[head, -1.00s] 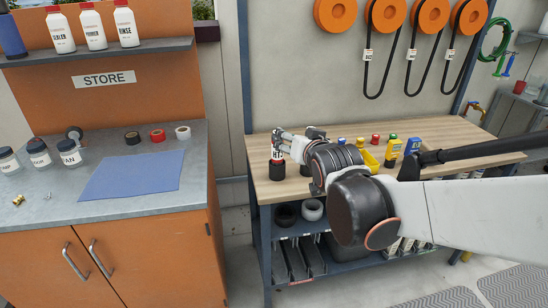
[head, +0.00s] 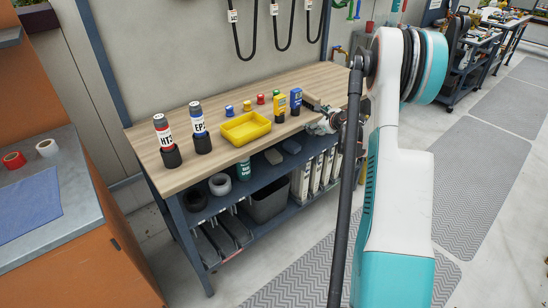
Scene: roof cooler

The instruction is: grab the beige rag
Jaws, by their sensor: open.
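I cannot make out a beige rag in the head view. My gripper (head: 318,125) is at the right end of the wooden-topped workbench (head: 187,167), small and partly hidden behind my arm. It is open, and I see nothing between its fingers. Whether it touches the bench edge is unclear. Two small dark grey pieces (head: 273,156) lie on the bench's lower shelf; what they are is unclear.
The bench top holds a yellow tray (head: 246,128), bottles marked HT3 (head: 164,134) and EP2 (head: 198,122), and small coloured containers. A blue cloth (head: 28,213) lies on the left counter. Grey mats (head: 300,265) cover open floor in front.

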